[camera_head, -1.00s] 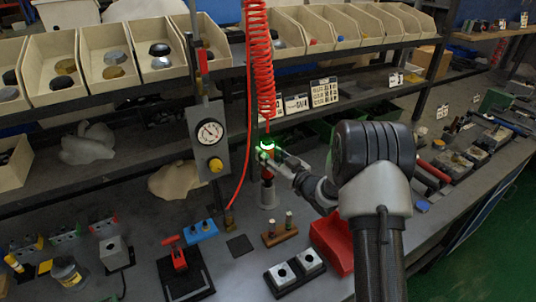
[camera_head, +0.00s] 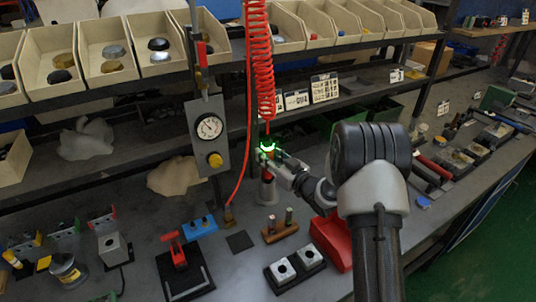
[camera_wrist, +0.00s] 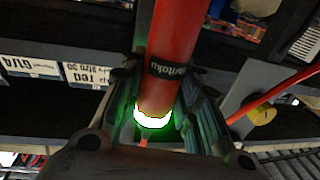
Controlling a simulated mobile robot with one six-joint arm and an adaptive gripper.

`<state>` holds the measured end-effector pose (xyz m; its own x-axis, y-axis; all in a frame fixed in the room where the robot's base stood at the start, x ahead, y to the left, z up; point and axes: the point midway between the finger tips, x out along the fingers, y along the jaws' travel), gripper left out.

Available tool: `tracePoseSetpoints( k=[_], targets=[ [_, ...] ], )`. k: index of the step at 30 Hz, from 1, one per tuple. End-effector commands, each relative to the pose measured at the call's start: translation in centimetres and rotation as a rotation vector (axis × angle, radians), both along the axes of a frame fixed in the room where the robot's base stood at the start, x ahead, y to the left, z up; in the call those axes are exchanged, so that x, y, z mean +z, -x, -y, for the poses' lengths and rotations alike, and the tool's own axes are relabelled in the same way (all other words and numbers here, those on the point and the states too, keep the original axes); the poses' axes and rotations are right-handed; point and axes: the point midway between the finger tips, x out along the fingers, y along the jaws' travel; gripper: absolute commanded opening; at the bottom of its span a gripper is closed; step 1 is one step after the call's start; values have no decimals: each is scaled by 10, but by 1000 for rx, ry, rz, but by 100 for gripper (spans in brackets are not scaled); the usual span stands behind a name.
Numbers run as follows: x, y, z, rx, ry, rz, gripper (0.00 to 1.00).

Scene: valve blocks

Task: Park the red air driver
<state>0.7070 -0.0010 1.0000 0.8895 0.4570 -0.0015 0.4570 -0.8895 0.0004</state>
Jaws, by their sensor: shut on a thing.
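The red air driver shows in the wrist view (camera_wrist: 172,40) as a red cylinder with a black lettered band and a glowing green-white ring. My gripper (camera_wrist: 153,115) is shut on it, a finger on each side near the ring. In the head view, my gripper (camera_head: 268,157) holds the driver upright under the red coiled hose (camera_head: 258,60). A pale grey cup-like holder (camera_head: 268,193) stands on the bench directly below. The driver's lower end is at or just above the holder's mouth; I cannot tell whether it is inside.
A grey gauge box (camera_head: 209,140) on a post stands to the left. A thin red hose (camera_head: 240,170) hangs beside the driver. A wooden block with pegs (camera_head: 280,230), a red bin (camera_head: 332,240) and a black two-block fixture (camera_head: 295,268) lie in front.

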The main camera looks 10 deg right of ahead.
Motion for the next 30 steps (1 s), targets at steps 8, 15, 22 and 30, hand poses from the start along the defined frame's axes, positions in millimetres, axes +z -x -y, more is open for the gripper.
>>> tracePoseSetpoints(
  k=[8,15,22,30],
  targets=[
    [-4,-1,0,0,-1,6,0],
    [-8,-1,0,0,-1,8,0],
    [-9,-1,0,0,-1,8,0],
    [-10,0,0,0,0,4,44]
  ],
)
